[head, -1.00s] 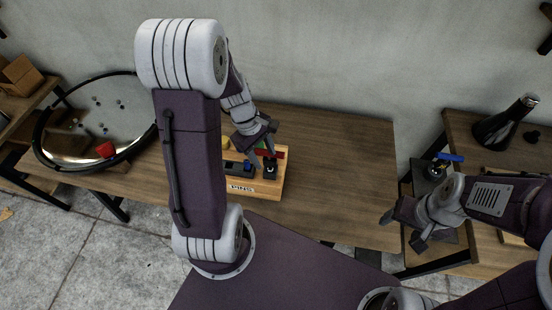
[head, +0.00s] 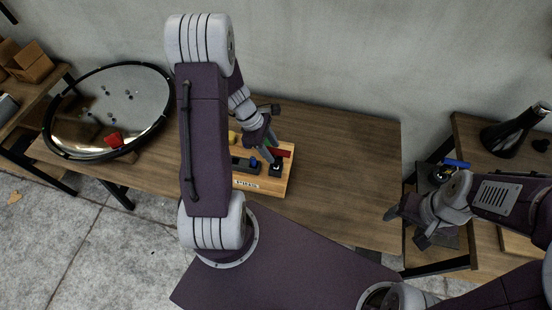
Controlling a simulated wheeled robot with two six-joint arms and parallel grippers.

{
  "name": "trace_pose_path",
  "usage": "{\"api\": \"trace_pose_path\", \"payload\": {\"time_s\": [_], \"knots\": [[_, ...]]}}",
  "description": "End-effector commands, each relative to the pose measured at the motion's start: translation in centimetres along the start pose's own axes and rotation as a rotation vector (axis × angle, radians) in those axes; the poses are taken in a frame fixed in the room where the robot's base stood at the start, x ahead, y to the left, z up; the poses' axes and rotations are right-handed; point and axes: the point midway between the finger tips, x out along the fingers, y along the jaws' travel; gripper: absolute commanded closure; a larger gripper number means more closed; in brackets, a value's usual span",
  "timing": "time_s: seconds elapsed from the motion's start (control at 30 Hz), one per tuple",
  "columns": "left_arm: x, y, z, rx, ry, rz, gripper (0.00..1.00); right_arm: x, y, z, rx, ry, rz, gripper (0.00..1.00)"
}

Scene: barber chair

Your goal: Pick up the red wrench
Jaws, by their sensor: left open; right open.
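A red piece (head: 281,153), probably the red wrench, lies at the right end of a wooden box (head: 262,187) on the table. It is small, and its shape is hard to make out. My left gripper (head: 269,151) is open, pointing down over the box, just left of the red piece. Whether they touch cannot be told. My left arm hides part of the box's left side. My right gripper (head: 404,226) is open and empty, near the right side table.
The box also holds a blue-topped piece (head: 253,162), a yellow piece (head: 233,137) and dark blocks. A round mirror (head: 152,128) with a red block (head: 113,139) stands left. A dark bottle (head: 515,130) stands right. The table's right half (head: 345,170) is clear.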

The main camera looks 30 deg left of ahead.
Motion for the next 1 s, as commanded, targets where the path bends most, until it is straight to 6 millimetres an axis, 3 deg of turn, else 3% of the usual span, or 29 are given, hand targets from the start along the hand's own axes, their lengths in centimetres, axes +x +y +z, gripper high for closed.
{"api": "trace_pose_path", "payload": {"time_s": [0.2,0.47,0.67,1.0], "knots": [[4.0,0.0,0.0,0.0,0.0,-0.004,0.53,0.2,0.0,0.0,0.0,0.0,0.0,0.33],[4.4,0.1,0.0,0.0,0.0,-0.001,0.53,0.2,0.0,0.0,0.0,0.0,0.0,0.33],[4.4,0.1,0.0,0.0,0.0,-0.001,1.0,0.2,0.0,0.0,0.0,0.0,0.0,0.33],[4.4,0.1,0.0,0.001,0.0,-0.001,1.0,0.2,0.0,0.0,0.0,0.0,0.0,0.33]]}}
